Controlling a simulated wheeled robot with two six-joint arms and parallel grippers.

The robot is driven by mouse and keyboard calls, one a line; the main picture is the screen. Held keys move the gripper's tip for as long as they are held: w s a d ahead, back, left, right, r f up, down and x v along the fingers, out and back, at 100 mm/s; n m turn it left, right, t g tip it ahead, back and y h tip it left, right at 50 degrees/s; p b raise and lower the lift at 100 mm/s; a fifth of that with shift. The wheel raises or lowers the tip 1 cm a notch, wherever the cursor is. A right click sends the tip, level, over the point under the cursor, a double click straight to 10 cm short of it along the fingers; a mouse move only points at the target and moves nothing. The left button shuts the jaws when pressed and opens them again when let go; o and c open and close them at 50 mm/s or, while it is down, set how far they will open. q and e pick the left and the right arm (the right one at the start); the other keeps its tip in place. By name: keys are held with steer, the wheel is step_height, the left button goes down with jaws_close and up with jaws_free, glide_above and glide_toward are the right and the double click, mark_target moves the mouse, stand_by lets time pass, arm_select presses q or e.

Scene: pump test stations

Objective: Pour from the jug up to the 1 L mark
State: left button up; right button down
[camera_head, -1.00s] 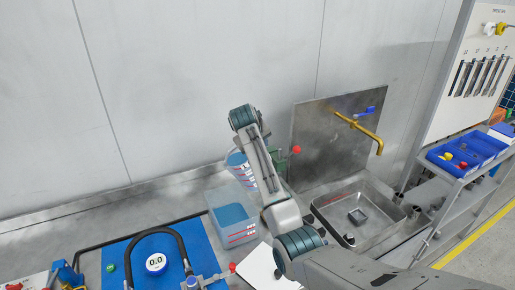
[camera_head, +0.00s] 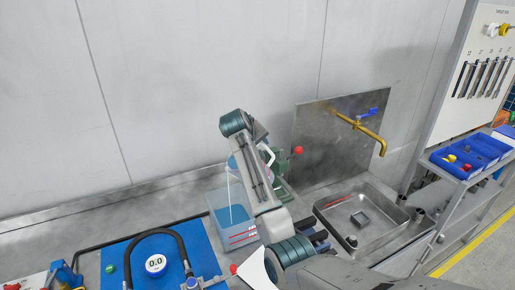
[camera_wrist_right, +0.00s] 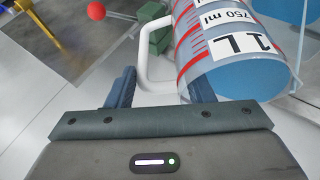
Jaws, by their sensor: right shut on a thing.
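My right gripper (camera_wrist_right: 160,85) is shut on the white handle of the clear jug (camera_wrist_right: 232,50). The jug shows red graduations and labels reading 1 L and 750 ml. In the head view the jug (camera_head: 236,162) is mostly hidden behind my right arm, tilted above the clear open tank (camera_head: 240,238). A thin pale stream (camera_head: 228,188) runs down from the jug into the tank. The tank holds blue liquid and has red marks on its front wall; their figures are too small to read. My left gripper is not in view.
A steel sink (camera_head: 360,215) with a yellow tap (camera_head: 360,128) is to the right. A blue mat (camera_head: 130,262) with a black hose and a gauge (camera_head: 156,264) reading 0.0 lies to the left. A red ball knob (camera_head: 299,150) stands behind my arm.

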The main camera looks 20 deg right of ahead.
steer(key=shift+a+t+h+b, duration=0.3)
steer(key=shift+a+h+b, duration=0.3)
steer(key=shift+h+b, duration=0.9)
stand_by(0.7)
steer(key=shift+s+a+f+n+t+h+b, duration=0.15)
steer(key=shift+a+f+n+h+b, duration=0.3)
steer(key=shift+b, duration=1.3)
steer(key=shift+s+a+f+n+t+h+b, duration=0.25)
steer(key=shift+a+h+b, duration=0.35)
steer(key=shift+b, duration=1.1)
